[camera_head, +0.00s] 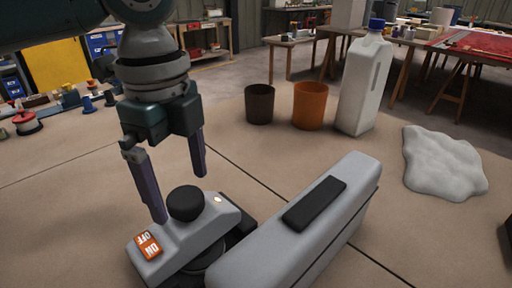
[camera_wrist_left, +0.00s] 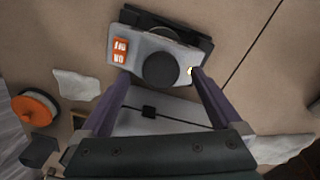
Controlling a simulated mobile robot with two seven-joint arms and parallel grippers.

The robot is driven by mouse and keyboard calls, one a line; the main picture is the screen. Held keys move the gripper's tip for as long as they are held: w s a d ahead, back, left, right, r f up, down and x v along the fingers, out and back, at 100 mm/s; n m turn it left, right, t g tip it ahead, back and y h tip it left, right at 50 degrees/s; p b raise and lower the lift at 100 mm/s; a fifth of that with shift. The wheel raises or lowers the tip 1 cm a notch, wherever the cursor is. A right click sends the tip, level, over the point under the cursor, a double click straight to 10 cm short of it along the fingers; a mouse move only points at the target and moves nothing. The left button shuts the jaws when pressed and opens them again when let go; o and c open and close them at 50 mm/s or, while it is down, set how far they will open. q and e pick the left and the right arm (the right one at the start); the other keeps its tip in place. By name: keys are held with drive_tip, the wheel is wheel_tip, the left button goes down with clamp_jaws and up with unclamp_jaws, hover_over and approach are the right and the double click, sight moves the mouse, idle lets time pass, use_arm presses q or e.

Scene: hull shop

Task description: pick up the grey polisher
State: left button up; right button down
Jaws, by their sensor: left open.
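The grey polisher (camera_head: 203,232) sits on the brown table in the head view, with a black round knob on top and an orange ON/OFF switch at its near left end. It also shows in the left wrist view (camera_wrist_left: 145,49), just beyond the fingertips. My left gripper (camera_head: 181,197) is open above the polisher, its two purple fingers pointing down either side of the black knob's line. In the left wrist view my left gripper (camera_wrist_left: 159,73) has nothing between its fingertips that I can see it touching. My right gripper is not in view.
A long grey case (camera_head: 300,232) with a black handle stands close to the polisher's right. Behind are a dark cup (camera_head: 260,104), an orange cup (camera_head: 309,106) and a white jug (camera_head: 363,88). A crumpled white cloth (camera_head: 441,163) lies at right. Spools (camera_head: 27,122) sit at far left.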

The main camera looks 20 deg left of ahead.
use_arm(q)
drive_tip(key=shift+f, duration=0.9)
drive_tip(key=shift+c, duration=0.4)
clamp_jaws()
drive_tip(key=shift+r, duration=0.1)
